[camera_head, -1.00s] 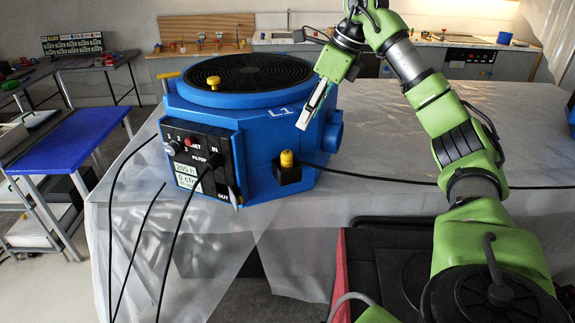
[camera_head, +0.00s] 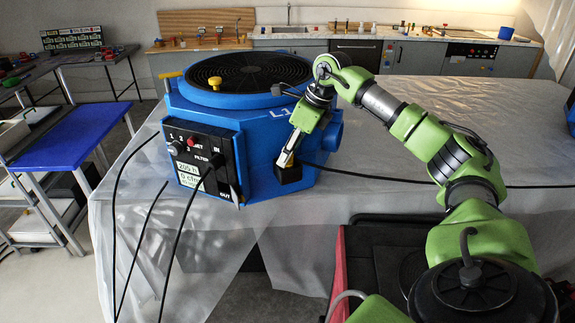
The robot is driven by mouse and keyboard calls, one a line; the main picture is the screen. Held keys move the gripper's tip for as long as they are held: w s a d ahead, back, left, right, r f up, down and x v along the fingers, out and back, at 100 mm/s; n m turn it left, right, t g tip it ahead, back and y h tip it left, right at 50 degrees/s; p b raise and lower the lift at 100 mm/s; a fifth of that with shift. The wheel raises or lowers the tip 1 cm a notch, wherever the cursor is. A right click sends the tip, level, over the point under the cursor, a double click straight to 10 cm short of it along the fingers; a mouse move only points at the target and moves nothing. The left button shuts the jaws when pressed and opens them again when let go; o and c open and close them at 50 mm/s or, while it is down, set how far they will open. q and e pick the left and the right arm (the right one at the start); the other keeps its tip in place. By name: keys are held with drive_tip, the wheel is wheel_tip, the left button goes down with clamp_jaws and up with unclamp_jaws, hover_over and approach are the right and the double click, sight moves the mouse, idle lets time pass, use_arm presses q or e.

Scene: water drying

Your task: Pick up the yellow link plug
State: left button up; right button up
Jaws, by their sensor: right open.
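The yellow link plug (camera_head: 284,160) sits in a black socket block (camera_head: 288,174) on the front right face of the blue round-topped machine (camera_head: 262,150), below the "L1" mark. My right gripper (camera_head: 286,159) points down at the plug from above. Its open fingertips are at the plug and hide most of it. I cannot tell whether the fingers touch it. A black cable runs right from the block. My left gripper is not in view.
The machine stands on a table under a clear plastic sheet (camera_head: 400,170). A blue-topped cart (camera_head: 65,137) stands left. The table right of the machine is mostly clear.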

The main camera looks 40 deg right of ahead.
clamp_jaws()
drive_tip(key=shift+r, duration=0.1)
drive_tip(key=shift+r+b, duration=0.4)
drive_tip(key=shift+r, duration=0.05)
wheel_tip(320, 180, up, 2)
drive_tip(key=shift+r+b, duration=0.1)
drive_tip(key=shift+b, duration=0.4)
drive_tip(key=s+r+b, duration=0.4)
drive_tip(key=s+r, duration=0.5)
drive_tip(key=s, duration=0.5)
drive_tip(key=shift+a+r, duration=0.2)
drive_tip(key=shift+r, duration=0.15)
